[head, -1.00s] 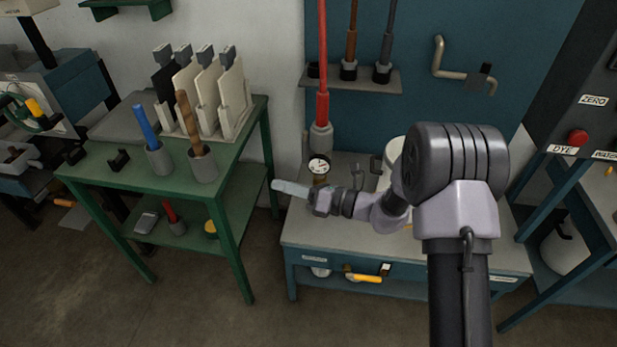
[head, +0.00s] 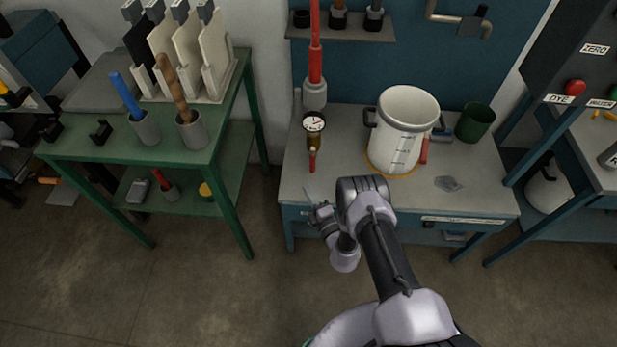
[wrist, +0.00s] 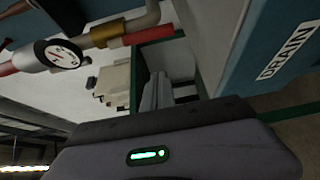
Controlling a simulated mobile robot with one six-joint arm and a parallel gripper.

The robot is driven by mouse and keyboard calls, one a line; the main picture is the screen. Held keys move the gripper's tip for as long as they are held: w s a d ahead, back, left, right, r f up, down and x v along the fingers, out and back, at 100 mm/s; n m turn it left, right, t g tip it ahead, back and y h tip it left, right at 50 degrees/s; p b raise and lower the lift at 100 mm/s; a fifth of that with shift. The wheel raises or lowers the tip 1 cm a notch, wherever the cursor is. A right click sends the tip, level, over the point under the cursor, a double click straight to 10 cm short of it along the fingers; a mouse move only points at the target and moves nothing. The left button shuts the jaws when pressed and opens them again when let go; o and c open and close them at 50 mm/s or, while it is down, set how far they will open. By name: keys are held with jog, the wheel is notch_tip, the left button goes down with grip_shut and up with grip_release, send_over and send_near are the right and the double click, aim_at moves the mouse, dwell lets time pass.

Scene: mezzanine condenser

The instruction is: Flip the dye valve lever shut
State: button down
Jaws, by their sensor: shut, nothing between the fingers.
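The dye valve is a brass body (head: 314,142) below a round white gauge (head: 314,123) at the foot of a red pipe. Its red lever (head: 312,162) points toward the bench's front edge, roughly in line with the body. In the wrist view the gauge (wrist: 62,53), brass body (wrist: 106,33) and red lever (wrist: 150,30) show at upper left. My gripper (head: 308,192) is shut and empty. It is near the bench's front edge, below the lever in the head view and apart from it. The fingers (wrist: 157,92) show in the wrist view.
A white pot (head: 405,125) stands on the grey bench (head: 300,185), with a dark green cup (head: 475,122) to its right. A green table (head: 100,155) with holders and boards stands at left. A DRAIN label (wrist: 287,50) shows at right in the wrist view.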

aim_at(313, 161)
jog(key=b+x, duration=0.2)
jog(key=x, duration=0.2)
jog(key=b+x, duration=0.2)
jog(key=x, duration=0.3)
jog(key=shift+a+f, duration=0.1)
jog(key=shift+f, duration=0.1)
jog(key=d, duration=0.3)
jog(key=shift+w+d+r, duration=0.2)
jog(key=shift+w, duration=0.2)
jog(key=shift+d, duration=0.25)
